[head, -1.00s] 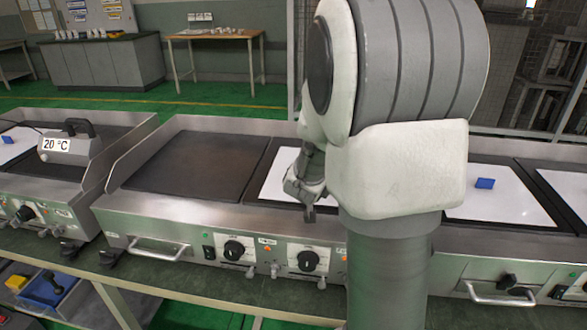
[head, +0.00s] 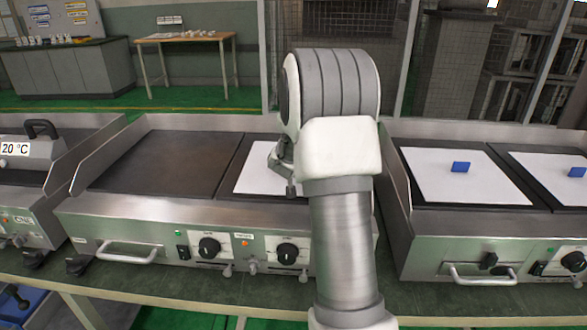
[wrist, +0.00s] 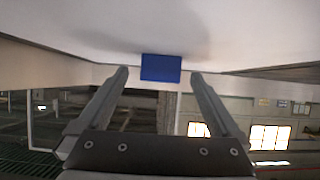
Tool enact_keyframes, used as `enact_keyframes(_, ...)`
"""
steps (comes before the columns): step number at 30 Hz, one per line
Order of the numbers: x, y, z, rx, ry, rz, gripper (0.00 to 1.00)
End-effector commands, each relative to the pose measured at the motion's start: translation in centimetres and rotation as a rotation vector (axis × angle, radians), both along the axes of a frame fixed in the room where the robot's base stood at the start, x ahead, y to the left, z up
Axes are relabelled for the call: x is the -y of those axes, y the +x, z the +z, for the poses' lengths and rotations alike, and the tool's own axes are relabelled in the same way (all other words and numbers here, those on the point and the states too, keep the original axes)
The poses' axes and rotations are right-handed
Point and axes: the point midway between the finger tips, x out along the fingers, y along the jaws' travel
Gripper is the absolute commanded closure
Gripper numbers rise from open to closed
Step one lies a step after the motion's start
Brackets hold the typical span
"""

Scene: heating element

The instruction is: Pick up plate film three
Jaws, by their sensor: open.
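White plate films with blue grip blocks lie on the griddles. One film (head: 258,178) on the middle griddle is partly hidden behind my arm, and its block is not visible in the head view. Two more films, one nearer (head: 425,170) and one at the far right (head: 540,172), lie on the right griddle. I cannot tell which is number three. My gripper (head: 290,186) is low over the middle film. In the wrist view my gripper (wrist: 161,78) is open, with a blue block (wrist: 161,67) between or just beyond its fingertips, against a white sheet. It is not gripped.
A raised rim divides the middle and right griddles. A metal block with a black handle (head: 25,150), marked 20 °C, stands on the left griddle. Knobs and a bar handle (head: 130,251) stick out in front. The middle griddle's left dark plate (head: 160,165) is bare.

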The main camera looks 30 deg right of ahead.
Motion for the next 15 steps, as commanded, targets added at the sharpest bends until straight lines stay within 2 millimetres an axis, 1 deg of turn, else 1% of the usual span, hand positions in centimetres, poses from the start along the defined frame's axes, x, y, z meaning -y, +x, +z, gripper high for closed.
enact_keyframes(1, 0.4, 0.6, -0.6, 0.001, 0.002, -0.002, 0.00)
enact_keyframes(6, 1.3, 1.8, -1.2, 0.000, 0.002, -0.001, 0.00)
enact_keyframes(14, 1.4, 2.0, -1.3, 0.001, 0.001, 0.000, 0.00)
enact_keyframes(15, 1.4, 2.0, -1.3, 0.001, 0.001, 0.000, 0.04)
